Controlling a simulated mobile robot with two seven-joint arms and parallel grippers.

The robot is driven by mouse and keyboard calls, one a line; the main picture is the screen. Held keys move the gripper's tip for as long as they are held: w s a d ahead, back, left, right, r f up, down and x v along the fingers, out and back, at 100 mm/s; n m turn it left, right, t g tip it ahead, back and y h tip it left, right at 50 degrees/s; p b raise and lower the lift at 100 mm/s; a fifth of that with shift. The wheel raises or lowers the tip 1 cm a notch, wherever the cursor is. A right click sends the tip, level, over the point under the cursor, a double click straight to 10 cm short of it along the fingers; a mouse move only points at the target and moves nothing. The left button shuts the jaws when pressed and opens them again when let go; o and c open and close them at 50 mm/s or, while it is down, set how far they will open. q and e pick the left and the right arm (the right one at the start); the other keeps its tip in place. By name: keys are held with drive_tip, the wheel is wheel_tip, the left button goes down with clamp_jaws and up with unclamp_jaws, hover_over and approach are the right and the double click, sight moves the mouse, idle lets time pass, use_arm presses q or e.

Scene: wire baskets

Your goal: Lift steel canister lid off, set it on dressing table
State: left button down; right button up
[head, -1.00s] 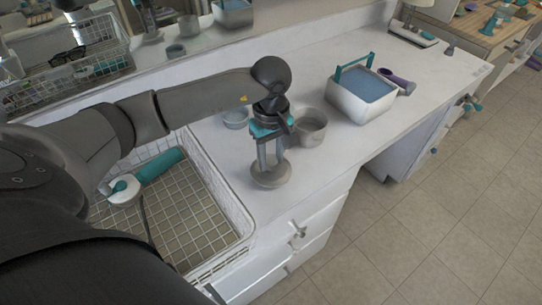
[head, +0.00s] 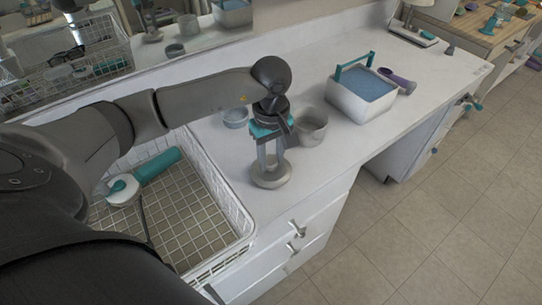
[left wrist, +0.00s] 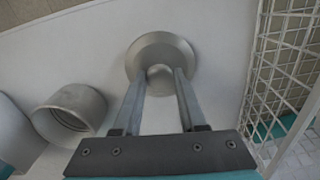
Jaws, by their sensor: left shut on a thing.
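The steel canister lid (head: 270,181) is a round grey disc with a central knob, near the front edge of the white dressing table (head: 330,165). My left gripper (head: 270,163) points down from above with its fingers shut on the lid's knob. In the left wrist view the lid (left wrist: 150,48) shows beyond the fingertips (left wrist: 160,75). Whether its underside touches the table I cannot tell. The steel canister (head: 312,128) stands open behind and right of the lid; it also shows in the left wrist view (left wrist: 70,112). My right gripper is not in view.
A wire basket (head: 222,195) with a teal cylinder (head: 158,166) is left of the lid. A small grey bowl (head: 235,117) stands behind my gripper. A bin with a teal handle (head: 360,95) is further right. The tabletop right of the canister is partly clear.

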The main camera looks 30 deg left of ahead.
use_arm(q)
drive_tip(key=shift+f+b, duration=0.4)
idle(0.4)
drive_tip(key=shift+c, duration=1.9)
unclamp_jaws()
drive_tip(key=shift+r, duration=0.1)
drive_tip(key=shift+r+p, duration=2.75)
drive_tip(key=shift+r, duration=1.2)
wheel_tip(320, 180, up, 15)
drive_tip(key=p, duration=0.1)
